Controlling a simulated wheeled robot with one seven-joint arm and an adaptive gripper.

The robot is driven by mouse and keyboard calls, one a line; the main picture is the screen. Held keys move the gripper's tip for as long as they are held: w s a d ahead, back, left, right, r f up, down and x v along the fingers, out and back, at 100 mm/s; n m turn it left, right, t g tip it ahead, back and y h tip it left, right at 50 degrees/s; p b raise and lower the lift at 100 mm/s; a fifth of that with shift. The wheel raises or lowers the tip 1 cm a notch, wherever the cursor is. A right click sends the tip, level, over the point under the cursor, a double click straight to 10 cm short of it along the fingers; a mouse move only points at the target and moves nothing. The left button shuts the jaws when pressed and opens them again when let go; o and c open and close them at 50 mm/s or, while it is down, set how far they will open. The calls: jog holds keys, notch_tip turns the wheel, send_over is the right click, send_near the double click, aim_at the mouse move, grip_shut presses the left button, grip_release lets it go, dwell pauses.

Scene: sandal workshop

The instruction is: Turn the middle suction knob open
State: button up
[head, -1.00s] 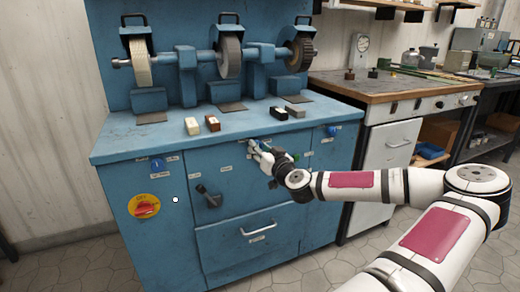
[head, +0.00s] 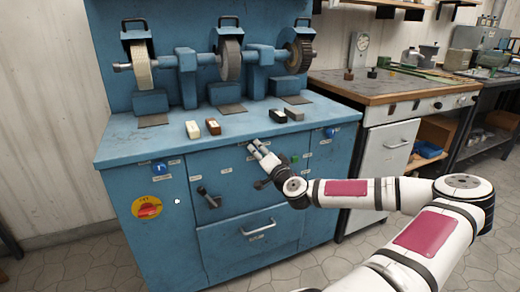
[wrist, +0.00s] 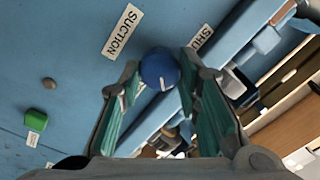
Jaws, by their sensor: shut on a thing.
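The middle suction knob (wrist: 160,69) is round and blue with a white mark on its face. In the wrist view it sits between the two green-padded fingers of my gripper (wrist: 161,76), which is shut on it. A SUCTION label (wrist: 122,31) and a partly hidden label starting "SHU" (wrist: 199,40) are beside it. In the head view my gripper (head: 257,147) is at the blue cabinet's front, just under the top edge, and hides the knob. A left blue knob (head: 159,168) and a right blue knob (head: 330,132) show on the same front.
The blue cabinet (head: 225,185) carries several grinding wheels above its top. Below the knobs are a dark lever handle (head: 208,198), a drawer handle (head: 259,230) and a red-and-yellow switch (head: 147,208). A green button (wrist: 35,120) is near my gripper. A workbench (head: 385,88) stands to the right.

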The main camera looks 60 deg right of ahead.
jog(key=m+p, duration=0.1)
jog(key=m, duration=0.4)
jog(key=shift+p, duration=0.3)
jog(key=m+p, duration=0.1)
jog(key=m, duration=0.3)
jog(key=shift+f, duration=0.1)
jog(key=shift+m+h, duration=0.3)
jog(key=shift+m, duration=0.1)
jog(key=o, duration=1.1)
jog(key=shift+o, duration=0.2)
jog(key=shift+s, duration=0.1)
jog(key=v, duration=1.2)
